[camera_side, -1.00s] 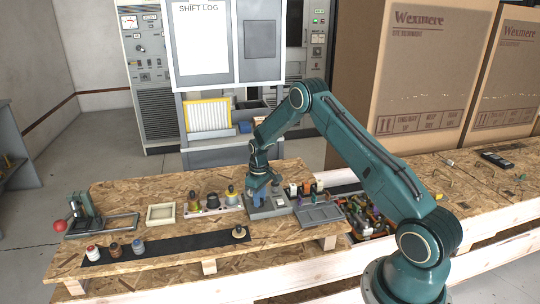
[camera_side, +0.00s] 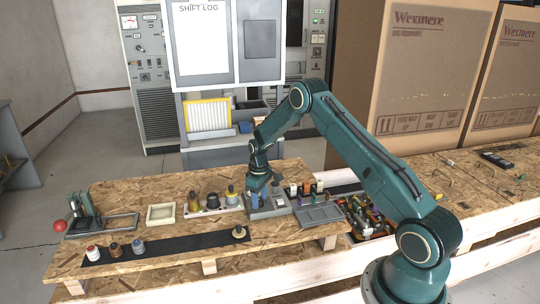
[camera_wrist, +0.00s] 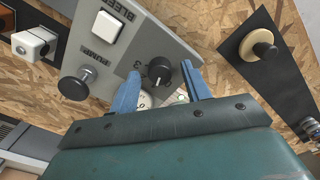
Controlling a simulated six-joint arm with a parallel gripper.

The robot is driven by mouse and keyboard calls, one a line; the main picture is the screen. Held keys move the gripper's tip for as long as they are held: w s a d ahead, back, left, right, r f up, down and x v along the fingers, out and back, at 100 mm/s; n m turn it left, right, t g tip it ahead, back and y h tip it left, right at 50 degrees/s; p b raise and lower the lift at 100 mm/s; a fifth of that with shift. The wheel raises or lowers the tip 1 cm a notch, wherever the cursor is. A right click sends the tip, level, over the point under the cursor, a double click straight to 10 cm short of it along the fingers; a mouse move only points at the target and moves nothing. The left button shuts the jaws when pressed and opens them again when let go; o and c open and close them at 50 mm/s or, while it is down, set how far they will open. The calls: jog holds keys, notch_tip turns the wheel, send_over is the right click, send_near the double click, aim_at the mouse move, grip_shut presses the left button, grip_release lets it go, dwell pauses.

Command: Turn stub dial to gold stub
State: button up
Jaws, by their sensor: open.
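The grey control panel (camera_side: 272,212) stands on the bench under my gripper. In the wrist view the panel (camera_wrist: 150,40) carries a black dial (camera_wrist: 160,70) with a light pointer line. A "3" is printed beside the dial. My gripper (camera_wrist: 160,87) is open, one blue finger on each side of the dial's lower part. I cannot tell whether either finger touches it. Small marks below the dial are partly hidden by my fingers, and I cannot make out a gold stub mark among them. My gripper also shows in the side view (camera_side: 261,190), low over the panel.
The panel has a white button (camera_wrist: 107,27) labelled BLEED and a black knob (camera_wrist: 77,84) labelled PUMP. A cream-topped stub (camera_wrist: 262,48) stands on a dark strip to the right.

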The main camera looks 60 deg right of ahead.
aim_at(260, 200)
jog(key=shift+r, duration=0.15)
notch_tip(260, 200, up, 14)
jog(key=shift+f, duration=0.2)
dwell(0.5)
jog(key=s+a+r+t, duration=0.1)
jog(key=s+a+r, duration=0.5)
jog(key=a+r, duration=0.3)
jog(key=s+a+r+t, duration=0.2)
jog(key=s+a+r, duration=0.4)
jog(key=r, duration=0.5)
jog(key=s+a+t, duration=0.1)
jog(key=s+a, duration=0.2)
jog(key=s, duration=0.3)
jog(key=s+a, duration=0.3)
jog(key=s, duration=0.4)
jog(key=s+a+m+t, duration=0.1)
jog(key=s+a, duration=0.2)
jog(key=s, duration=0.4)
jog(key=shift+s+a+r+t, duration=0.15)
jog(key=shift+r+t, duration=0.15)
